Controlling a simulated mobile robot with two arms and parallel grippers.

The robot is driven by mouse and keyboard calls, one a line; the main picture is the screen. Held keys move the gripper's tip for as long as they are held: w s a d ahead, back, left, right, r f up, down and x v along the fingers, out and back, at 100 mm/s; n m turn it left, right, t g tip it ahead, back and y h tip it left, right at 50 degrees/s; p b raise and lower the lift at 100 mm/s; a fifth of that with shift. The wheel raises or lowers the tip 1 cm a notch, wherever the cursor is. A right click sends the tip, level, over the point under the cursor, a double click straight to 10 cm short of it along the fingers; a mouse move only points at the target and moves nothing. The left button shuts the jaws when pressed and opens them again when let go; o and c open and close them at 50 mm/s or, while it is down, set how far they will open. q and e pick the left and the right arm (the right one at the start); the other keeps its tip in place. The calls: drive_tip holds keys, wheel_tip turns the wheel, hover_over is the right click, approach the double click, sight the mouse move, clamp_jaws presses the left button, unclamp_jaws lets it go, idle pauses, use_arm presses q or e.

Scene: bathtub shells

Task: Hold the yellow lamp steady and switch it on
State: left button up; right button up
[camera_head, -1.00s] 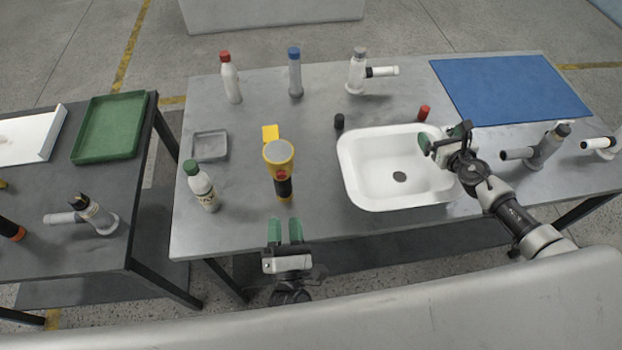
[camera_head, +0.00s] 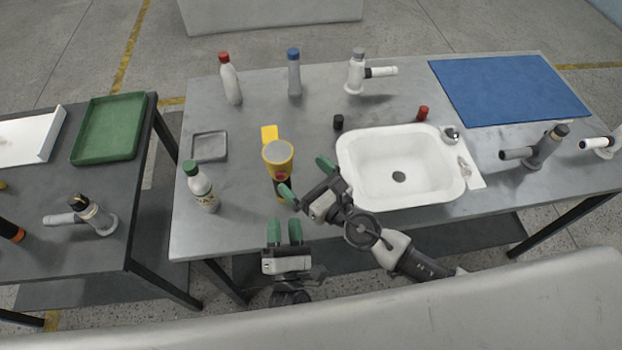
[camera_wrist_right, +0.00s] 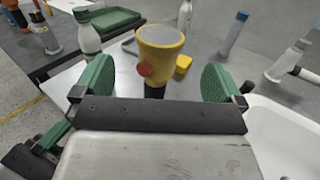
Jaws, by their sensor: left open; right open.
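The yellow lamp (camera_head: 277,155) stands upright on the table, with a wide yellow head, a dark handle and a red button (camera_head: 281,177) on its near side. In the right wrist view the lamp (camera_wrist_right: 160,45) and its red button (camera_wrist_right: 145,69) show ahead, between the fingertips. My right gripper (camera_head: 306,178) is open and empty, close to the lamp on its right. It also shows in the right wrist view (camera_wrist_right: 155,82). My left gripper (camera_head: 285,232) is open and empty at the table's front edge, just in front of the lamp. The lower handle is partly hidden by my right gripper.
A white basin (camera_head: 365,180) lies right of the lamp. A green-capped bottle (camera_head: 203,188) and a grey tray (camera_head: 210,147) are to its left. A yellow block (camera_head: 269,133) lies just behind it. Several bottles stand at the back. A blue mat (camera_head: 510,90) lies far right.

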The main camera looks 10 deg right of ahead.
sight(268, 143)
drive_tip(key=x, duration=0.9)
drive_tip(key=shift+w+a, duration=0.15)
drive_tip(key=shift+w, duration=0.1)
use_arm(q)
drive_tip(key=shift+c, duration=0.4)
use_arm(e)
drive_tip(key=c, duration=1)
use_arm(q)
clamp_jaws()
idle(2.2)
